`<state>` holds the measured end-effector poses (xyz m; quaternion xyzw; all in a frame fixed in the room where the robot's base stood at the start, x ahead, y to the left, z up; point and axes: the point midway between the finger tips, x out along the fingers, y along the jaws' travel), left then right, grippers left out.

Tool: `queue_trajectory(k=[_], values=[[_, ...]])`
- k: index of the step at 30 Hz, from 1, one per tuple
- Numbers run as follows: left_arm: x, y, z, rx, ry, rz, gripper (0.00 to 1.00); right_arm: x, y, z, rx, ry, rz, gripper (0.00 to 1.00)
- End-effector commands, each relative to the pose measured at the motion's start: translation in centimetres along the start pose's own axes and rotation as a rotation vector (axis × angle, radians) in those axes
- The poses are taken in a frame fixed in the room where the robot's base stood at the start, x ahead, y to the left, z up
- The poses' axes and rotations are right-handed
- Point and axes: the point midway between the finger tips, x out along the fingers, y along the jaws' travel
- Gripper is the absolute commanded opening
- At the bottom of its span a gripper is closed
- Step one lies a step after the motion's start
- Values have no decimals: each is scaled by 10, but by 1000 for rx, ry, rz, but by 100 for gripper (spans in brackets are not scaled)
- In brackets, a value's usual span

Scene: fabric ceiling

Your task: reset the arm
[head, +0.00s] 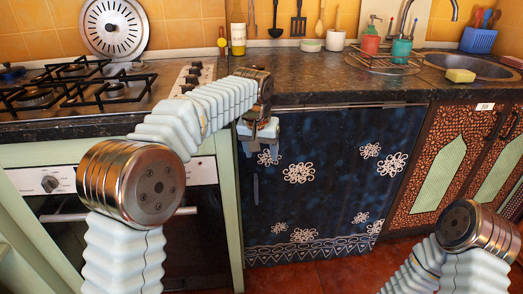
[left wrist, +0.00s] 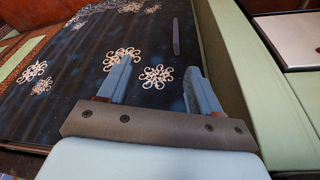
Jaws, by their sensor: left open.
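My left gripper (head: 258,138) is in front of the upper left part of a dark blue cabinet front (head: 320,190) with white flower patterns, just below the counter edge. In the left wrist view my left gripper (left wrist: 160,85) has its two blue fingers apart with nothing between them. The blue front (left wrist: 95,85) lies beyond the fingers. I cannot tell whether the fingertips touch it. My right arm (head: 470,240) shows at the lower right of the head view, but its gripper is out of the picture.
The dark counter (head: 310,85) runs along the back, with a gas stove (head: 75,88) at left and a sink (head: 470,66) at right. A dish rack (head: 385,63) and a yellow sponge (head: 461,75) stand on it. An oven (head: 195,235) is behind my left arm. Red floor (head: 320,275) shows in front.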

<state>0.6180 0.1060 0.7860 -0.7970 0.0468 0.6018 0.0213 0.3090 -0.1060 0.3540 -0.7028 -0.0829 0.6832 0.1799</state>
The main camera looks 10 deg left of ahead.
Motion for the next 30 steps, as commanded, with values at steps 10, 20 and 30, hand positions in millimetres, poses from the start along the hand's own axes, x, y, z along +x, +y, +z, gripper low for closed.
queue_trajectory(k=[10,20,30], values=[[9,0,1,1,-5,3,64,0,0,0,1,1,0,43],[190,-5,76,-5,-100,107,64,0,0,0,1,0,1,43],[337,5,301,-168,-204,271,64,0,0,0,1,0,1,43]])
